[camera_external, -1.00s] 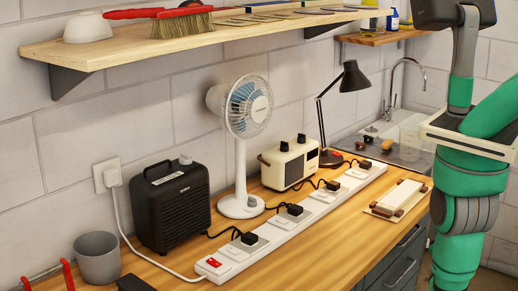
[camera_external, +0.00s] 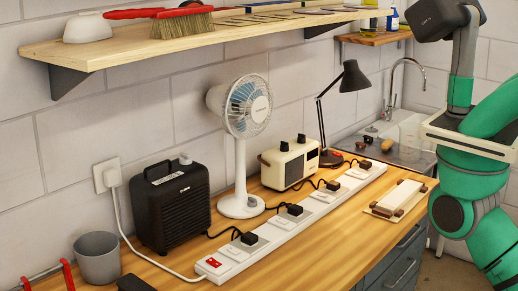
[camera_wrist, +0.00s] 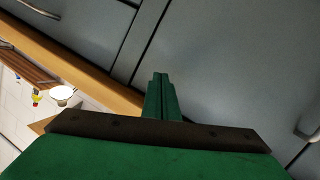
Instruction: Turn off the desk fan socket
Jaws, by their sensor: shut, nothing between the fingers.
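The white desk fan (camera_external: 241,110) stands on the wooden bench, left of a cream radio. A long white power strip (camera_external: 215,266) runs along the bench with several black plugs in it. A dark cord from the fan's base appears to lead to the second plug from the near end (camera_external: 294,209). The switch beside that plug is too small to read. My gripper (camera_wrist: 161,80) shows in the wrist view, its green fingers together and empty in front of grey cabinet fronts. In the external view my arm is at the right edge, well apart from the strip; its fingers cannot be made out.
A black speaker-like box (camera_external: 172,205), the cream radio (camera_external: 290,162) and a black lamp (camera_external: 352,78) stand behind the strip. A small block set (camera_external: 398,197) lies right of it. A wooden shelf (camera_external: 110,52) overhangs the bench. The front bench top is mostly clear.

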